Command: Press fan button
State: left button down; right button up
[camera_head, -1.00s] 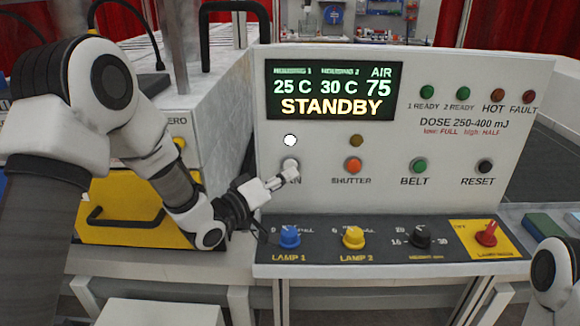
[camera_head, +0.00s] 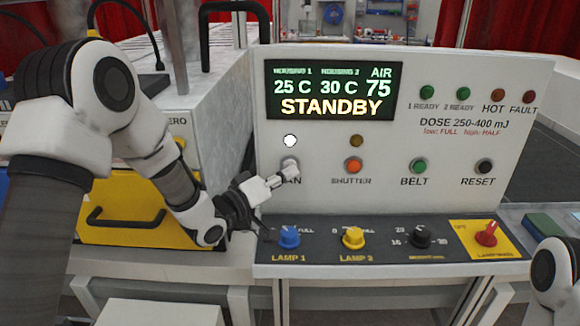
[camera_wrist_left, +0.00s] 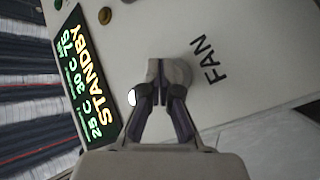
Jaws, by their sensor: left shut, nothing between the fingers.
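The fan button (camera_head: 290,163) is a pale round button on the white control panel (camera_head: 460,130), above the partly covered FAN label. In the left wrist view the shut fingertips (camera_wrist_left: 158,96) lie in front of the grey button (camera_wrist_left: 176,72), beside the FAN label. I cannot tell whether the button is pushed in. A white lamp (camera_head: 290,141) above the button is bright. My right gripper is out of view.
The display (camera_head: 333,90) reads STANDBY. The orange shutter button (camera_head: 353,166), green belt button (camera_head: 419,166) and black reset button (camera_head: 485,167) stand to the right. Below are the blue lamp 1 knob (camera_head: 289,237), yellow lamp 2 knob (camera_head: 353,238) and red switch (camera_head: 486,234).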

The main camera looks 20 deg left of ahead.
pick_arm(q)
jog(key=shift+w+a, duration=0.1)
jog(key=shift+w, duration=0.25)
dwell(0.7)
jog(key=shift+s, duration=0.1)
jog(key=shift+s+d, duration=0.2)
jog(key=shift+s, duration=0.5)
jog(key=s, duration=0.2)
jog(key=s+d+b, duration=0.1)
jog(key=s, duration=0.1)
jog(key=shift+s+d, duration=0.2)
jog(key=shift+s, duration=0.2)
dwell(0.5)
